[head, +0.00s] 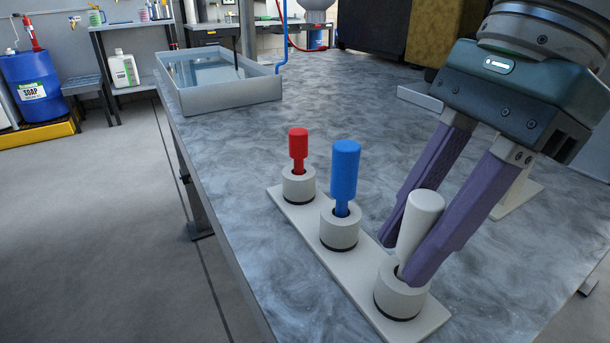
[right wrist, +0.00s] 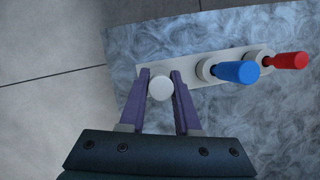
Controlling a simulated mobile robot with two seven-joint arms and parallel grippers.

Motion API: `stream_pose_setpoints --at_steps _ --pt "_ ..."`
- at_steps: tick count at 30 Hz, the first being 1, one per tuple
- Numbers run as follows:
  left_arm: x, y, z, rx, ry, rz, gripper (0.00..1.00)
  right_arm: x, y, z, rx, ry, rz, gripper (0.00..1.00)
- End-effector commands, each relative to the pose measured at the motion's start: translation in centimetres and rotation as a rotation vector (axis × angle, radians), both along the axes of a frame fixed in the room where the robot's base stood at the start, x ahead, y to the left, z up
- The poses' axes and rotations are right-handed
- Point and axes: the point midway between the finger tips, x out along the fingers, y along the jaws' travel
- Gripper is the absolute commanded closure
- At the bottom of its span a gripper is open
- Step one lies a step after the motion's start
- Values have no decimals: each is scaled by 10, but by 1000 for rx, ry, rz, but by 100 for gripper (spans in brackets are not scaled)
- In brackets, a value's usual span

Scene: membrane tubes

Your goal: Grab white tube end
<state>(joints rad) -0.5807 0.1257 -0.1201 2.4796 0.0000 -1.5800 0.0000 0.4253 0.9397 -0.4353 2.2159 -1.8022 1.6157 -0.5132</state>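The white tube (head: 419,216) stands in the nearest round holder (head: 400,300) of the rack, leaning slightly right in the head view. My right gripper (head: 400,258) comes down from the upper right with its purple fingers on either side of the white tube, closed in against it. In the right wrist view, the white tube's round end (right wrist: 160,88) sits between the fingertips of my right gripper (right wrist: 161,80), with no clear gap. The front finger hides part of the tube's lower body. My left gripper is not in view.
The pale rack strip (head: 352,275) also holds a blue tube (head: 345,172) and a red tube (head: 298,145), upright beside the white one. A grey water tray (head: 222,85) stands at the table's far left. The marbled table (head: 260,140) is clear between tray and rack.

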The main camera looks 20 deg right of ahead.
Motion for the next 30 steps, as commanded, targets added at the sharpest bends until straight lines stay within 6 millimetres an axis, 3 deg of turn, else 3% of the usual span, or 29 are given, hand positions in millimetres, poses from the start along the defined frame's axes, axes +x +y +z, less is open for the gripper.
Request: stream_pose_setpoints --at_steps 1,8,21,25,30 --pt "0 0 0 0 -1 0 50 0 0 0 0 0 0 75" --pt "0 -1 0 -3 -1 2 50 0 0 0 0 0 0 100" --pt "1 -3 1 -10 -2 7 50 0 0 3 0 -1 0 100" --pt "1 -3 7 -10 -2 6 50 1 0 20 0 -5 0 100" --pt "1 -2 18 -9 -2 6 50 1 0 58 1 -8 0 100"
